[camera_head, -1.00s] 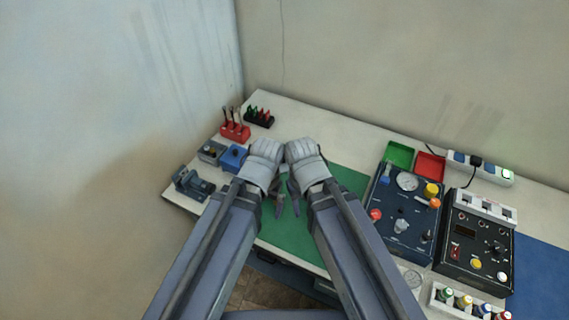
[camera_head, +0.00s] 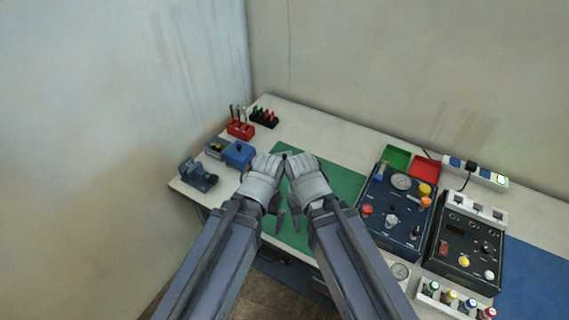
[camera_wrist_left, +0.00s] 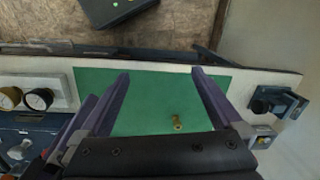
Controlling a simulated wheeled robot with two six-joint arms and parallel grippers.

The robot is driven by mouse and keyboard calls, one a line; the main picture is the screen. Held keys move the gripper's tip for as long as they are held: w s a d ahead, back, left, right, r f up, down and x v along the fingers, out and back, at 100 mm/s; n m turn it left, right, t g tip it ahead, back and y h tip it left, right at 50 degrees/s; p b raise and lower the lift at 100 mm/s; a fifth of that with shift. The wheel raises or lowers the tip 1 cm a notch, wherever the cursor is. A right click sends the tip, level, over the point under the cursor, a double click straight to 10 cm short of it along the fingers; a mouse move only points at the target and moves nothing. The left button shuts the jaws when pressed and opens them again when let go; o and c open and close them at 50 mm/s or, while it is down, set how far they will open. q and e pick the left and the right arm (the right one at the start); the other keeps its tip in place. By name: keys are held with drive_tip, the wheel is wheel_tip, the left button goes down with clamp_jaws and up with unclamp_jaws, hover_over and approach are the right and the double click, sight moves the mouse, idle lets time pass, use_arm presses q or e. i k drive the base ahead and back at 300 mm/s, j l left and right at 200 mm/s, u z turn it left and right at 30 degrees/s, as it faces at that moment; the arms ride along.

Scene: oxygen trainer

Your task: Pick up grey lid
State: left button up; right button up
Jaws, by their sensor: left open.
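I cannot make out a grey lid in either view. My left gripper (camera_head: 279,214) is over the green mat (camera_head: 345,182). In the left wrist view the left gripper (camera_wrist_left: 160,74) is open and empty, its two fingers apart above the mat.
A blue box (camera_head: 239,154), a vise (camera_head: 198,175) and a red tool rack (camera_head: 240,130) stand at the left of the table. Dark control panels (camera_head: 392,215) stand at the right, with green (camera_head: 397,158) and red (camera_head: 425,167) trays behind. A power strip (camera_head: 480,174) lies at the back.

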sight(284, 155)
drive_tip(key=i+j+z, duration=0.35)
drive_tip(key=j+z, duration=0.15)
drive_tip(key=i+j+z, duration=0.25)
drive_tip(key=j+z, duration=0.25)
drive_tip(key=j, duration=0.2)
